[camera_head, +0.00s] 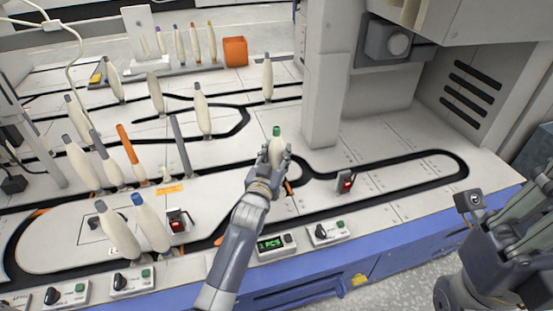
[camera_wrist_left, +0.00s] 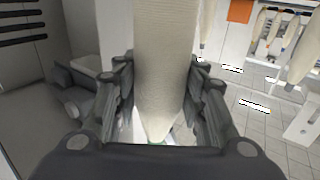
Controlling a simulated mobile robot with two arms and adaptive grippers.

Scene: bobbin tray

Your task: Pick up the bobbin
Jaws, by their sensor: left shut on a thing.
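My left gripper (camera_head: 274,163) reaches over the white machine table and is shut on a cream bobbin (camera_head: 277,145) with a green top. The gripper's fingers hide most of this bobbin in the head view. In the left wrist view the bobbin (camera_wrist_left: 165,65) stands large between the two dark fingers (camera_wrist_left: 160,105). I cannot tell whether its lower end touches the table. My right gripper (camera_head: 520,225) is at the right edge, over the floor in front of the table, apart from the bobbins. Its fingers are partly cut off.
Several other cream bobbins stand around, including a blue-topped one (camera_head: 151,222) and a grey-topped one (camera_head: 117,230) at the front left. A white column (camera_head: 327,75) rises just behind my left gripper. An orange box (camera_head: 235,51) is at the back. The table's right part is mostly clear.

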